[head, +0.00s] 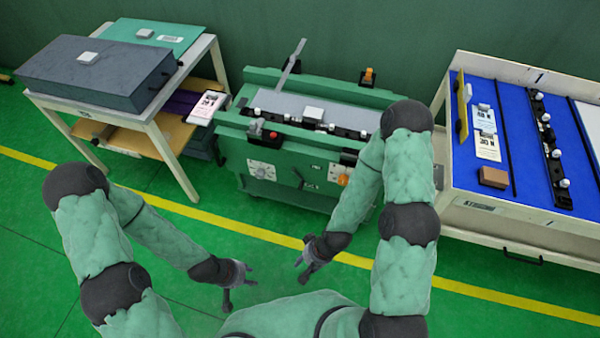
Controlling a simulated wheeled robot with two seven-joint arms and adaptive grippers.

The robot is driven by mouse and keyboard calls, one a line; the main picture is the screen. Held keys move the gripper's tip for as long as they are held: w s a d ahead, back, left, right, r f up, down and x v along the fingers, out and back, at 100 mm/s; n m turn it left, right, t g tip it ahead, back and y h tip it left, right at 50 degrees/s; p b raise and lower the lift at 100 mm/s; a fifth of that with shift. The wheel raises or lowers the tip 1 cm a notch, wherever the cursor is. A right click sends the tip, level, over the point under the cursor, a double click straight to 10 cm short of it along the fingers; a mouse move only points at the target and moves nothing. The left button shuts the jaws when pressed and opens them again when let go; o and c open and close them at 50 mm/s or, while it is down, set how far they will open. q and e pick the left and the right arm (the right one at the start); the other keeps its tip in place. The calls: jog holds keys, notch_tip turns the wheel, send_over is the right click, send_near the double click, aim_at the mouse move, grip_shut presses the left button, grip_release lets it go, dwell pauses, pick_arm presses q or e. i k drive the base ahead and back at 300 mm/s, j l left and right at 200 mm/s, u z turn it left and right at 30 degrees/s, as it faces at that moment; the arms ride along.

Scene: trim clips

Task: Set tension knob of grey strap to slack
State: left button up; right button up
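The green machine bench (240,150) stands in the middle of the head view. A narrow grey strip (291,62), perhaps the grey strap, sticks up at a slant from its back left. An orange knob (343,180) is on its front at the right. A pale dial plate (261,170) is on the front at the left. I cannot tell which control is the tension knob, nor read its setting. My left gripper (240,288) and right gripper (301,269) are both open and empty, low over the floor in front of the bench, apart from it.
A red knob (273,135) and black clips line the bench's front edge; a grey panel (350,117) lies on top. A table (155,125) with a dark grey case (95,75) stands left. A blue-lined cart (530,150) stands right. The floor before the bench is clear.

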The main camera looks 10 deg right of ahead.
aim_at(260, 174)
jog(key=i+j+z, duration=0.1)
jog(key=j, duration=0.25)
jog(key=i+j+z, duration=0.15)
jog(key=i+j, duration=0.15)
jog(key=i+j+z, duration=0.1)
jog(key=j, duration=0.4)
jog(key=i+j+z, duration=0.1)
jog(key=i+j, duration=0.15)
jog(key=j, duration=0.15)
